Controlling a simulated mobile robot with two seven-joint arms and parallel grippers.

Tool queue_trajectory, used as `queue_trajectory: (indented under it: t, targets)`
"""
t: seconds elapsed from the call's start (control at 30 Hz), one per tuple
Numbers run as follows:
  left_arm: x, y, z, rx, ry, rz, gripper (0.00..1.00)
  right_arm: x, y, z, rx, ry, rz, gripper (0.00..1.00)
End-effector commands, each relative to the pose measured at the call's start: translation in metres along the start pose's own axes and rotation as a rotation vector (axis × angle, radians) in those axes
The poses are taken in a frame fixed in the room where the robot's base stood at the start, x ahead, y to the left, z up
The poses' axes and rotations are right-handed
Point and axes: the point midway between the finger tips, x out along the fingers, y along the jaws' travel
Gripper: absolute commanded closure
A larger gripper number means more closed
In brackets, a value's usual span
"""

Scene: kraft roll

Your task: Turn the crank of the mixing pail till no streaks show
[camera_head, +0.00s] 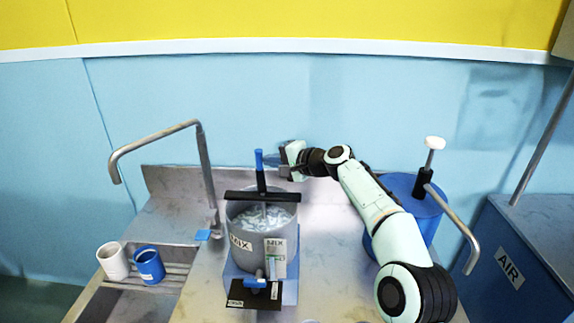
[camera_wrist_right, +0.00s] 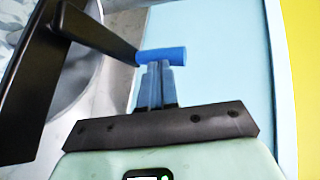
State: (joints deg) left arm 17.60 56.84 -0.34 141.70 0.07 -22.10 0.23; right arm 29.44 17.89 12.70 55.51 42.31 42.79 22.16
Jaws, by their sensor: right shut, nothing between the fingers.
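The grey mixing pail (camera_head: 246,252), labelled MIX, stands on the metal worktop under a black crossbar (camera_head: 262,197). Pale, streaky material (camera_head: 258,217) shows inside it. A dark crank rises from the crossbar to a blue grip (camera_head: 259,158). The blue grip (camera_wrist_right: 163,55) also shows in the right wrist view, at the end of a dark bar. My right gripper (camera_head: 273,160) is shut and empty, its fingertips close beside the grip. In the wrist view its blue fingers (camera_wrist_right: 154,82) end just at the grip; I cannot tell whether they touch. My left gripper is not in view.
A white cup (camera_head: 113,262) and a blue cup (camera_head: 149,266) stand on the sink rack at left, below a bent tap (camera_head: 205,165). A blue drum (camera_head: 410,190) with a pump stands behind my right arm. A blue AIR cabinet (camera_head: 515,255) is at right.

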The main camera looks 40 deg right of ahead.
Motion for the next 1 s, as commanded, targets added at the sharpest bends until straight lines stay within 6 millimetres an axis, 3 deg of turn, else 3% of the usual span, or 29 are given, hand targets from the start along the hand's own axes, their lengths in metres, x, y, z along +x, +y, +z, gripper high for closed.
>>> queue_trajectory:
  t: [0.17, 0.3, 1.0]
  targets:
    - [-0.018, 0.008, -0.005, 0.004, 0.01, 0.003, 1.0, 0.01, -0.007, 0.003, -0.042, -0.136, -0.003, 1.0]
    - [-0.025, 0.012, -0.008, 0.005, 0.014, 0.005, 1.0, 0.014, -0.009, 0.008, -0.045, -0.143, -0.002, 1.0]
    - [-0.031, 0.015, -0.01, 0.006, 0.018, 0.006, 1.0, 0.024, -0.01, 0.013, -0.042, -0.136, -0.004, 1.0]
